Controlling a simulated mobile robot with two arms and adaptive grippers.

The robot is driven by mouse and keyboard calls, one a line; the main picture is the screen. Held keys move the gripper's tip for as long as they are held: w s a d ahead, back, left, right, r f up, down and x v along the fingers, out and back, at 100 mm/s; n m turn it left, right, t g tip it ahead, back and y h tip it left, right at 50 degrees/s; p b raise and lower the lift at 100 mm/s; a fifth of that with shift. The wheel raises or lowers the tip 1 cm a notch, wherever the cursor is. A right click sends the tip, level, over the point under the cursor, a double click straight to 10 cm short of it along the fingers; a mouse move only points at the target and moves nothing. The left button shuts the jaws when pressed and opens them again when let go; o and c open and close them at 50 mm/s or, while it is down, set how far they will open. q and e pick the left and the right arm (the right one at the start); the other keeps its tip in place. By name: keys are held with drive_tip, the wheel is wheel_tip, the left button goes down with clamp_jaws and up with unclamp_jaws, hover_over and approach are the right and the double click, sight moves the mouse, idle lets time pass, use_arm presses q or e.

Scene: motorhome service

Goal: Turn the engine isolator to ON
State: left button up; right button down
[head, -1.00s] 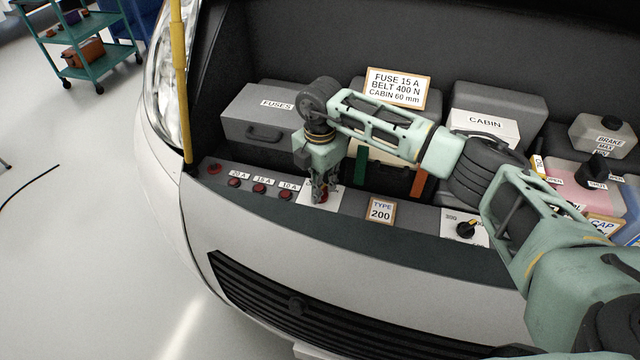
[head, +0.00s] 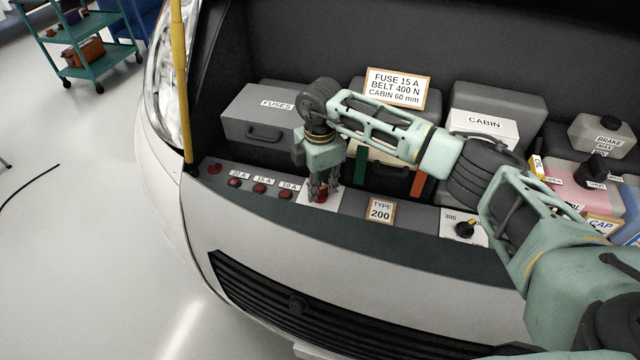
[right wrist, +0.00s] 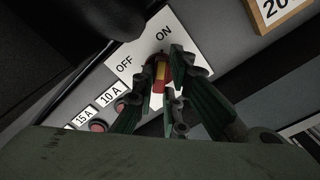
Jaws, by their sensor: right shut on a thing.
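The engine isolator is a red knob with a yellow bar (right wrist: 160,76) on a white plate (right wrist: 131,57) marked OFF and ON. In the right wrist view its yellow bar points roughly toward the ON label. In the head view the red knob (head: 322,193) is partly hidden by the fingers. My right gripper (head: 321,196) reaches down from above and is shut on the knob; its fingers lie on either side of it in the right wrist view (right wrist: 172,90). My left gripper is not in view.
Red fuse buttons (head: 259,188) sit left of the plate. A TYPE 200 card (head: 381,211) and a black rotary knob (head: 465,229) lie to its right. Behind stand the FUSES box (head: 262,122) and CABIN box (head: 497,101). A yellow rod (head: 181,80) rises at left.

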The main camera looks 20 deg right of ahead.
sight(320, 189)
drive_tip(key=shift+w+r, duration=0.1)
drive_tip(key=c, duration=1.8)
unclamp_jaws()
wheel_tip(320, 189, up, 12)
